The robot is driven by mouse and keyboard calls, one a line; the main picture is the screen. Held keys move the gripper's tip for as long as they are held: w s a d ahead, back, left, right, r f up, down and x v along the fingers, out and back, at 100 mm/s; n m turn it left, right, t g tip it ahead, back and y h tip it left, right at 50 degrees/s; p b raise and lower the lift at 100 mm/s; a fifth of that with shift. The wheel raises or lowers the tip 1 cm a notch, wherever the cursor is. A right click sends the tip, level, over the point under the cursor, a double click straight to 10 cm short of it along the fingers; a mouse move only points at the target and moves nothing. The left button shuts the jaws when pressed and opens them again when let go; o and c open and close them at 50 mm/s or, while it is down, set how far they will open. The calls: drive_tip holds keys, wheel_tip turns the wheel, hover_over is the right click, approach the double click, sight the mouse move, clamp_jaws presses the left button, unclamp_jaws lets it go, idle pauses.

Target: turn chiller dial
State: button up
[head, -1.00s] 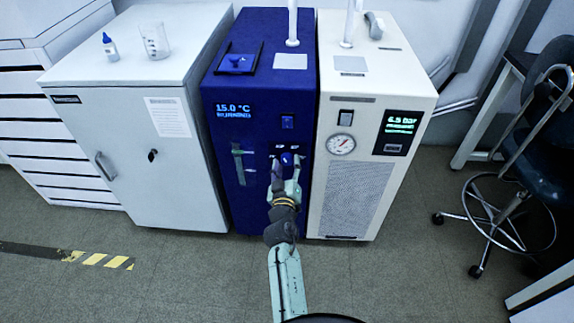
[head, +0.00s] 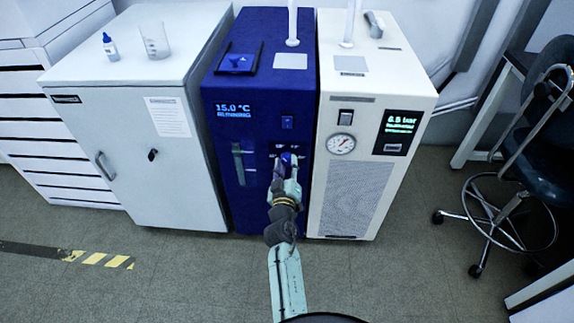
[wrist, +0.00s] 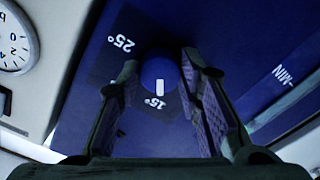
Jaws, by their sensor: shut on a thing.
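The chiller (head: 262,120) is the dark blue cabinet in the middle, its display showing 15.0 °C. Its dial (wrist: 158,70) is a round blue knob with a white mark, set on a dark plate with 25° and 15° labels. The mark points down in the wrist view, toward the 15° label (wrist: 154,103). My gripper (head: 287,160) is at the chiller's front, shut on the dial with one finger on either side. In the head view the fingers hide most of the dial.
A cream unit (head: 358,180) with a round gauge stands close on the chiller's right. A grey cabinet (head: 130,150) stands on its left. A blue switch (head: 287,122) sits just above the dial. A stool (head: 510,190) is at far right. The floor in front is open.

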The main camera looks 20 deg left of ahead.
drive_tip(key=n+p, duration=0.1)
drive_tip(key=n, duration=0.4)
drive_tip(key=shift+r+n, duration=0.15)
drive_tip(key=shift+n, duration=0.25)
drive_tip(key=n+p, duration=0.1)
drive_tip(key=n, duration=0.4)
idle(0.4)
drive_tip(key=o, duration=1.2)
drive_tip(key=shift+c, duration=0.2)
drive_tip(key=v, duration=0.7)
drive_tip(key=shift+s, duration=0.2)
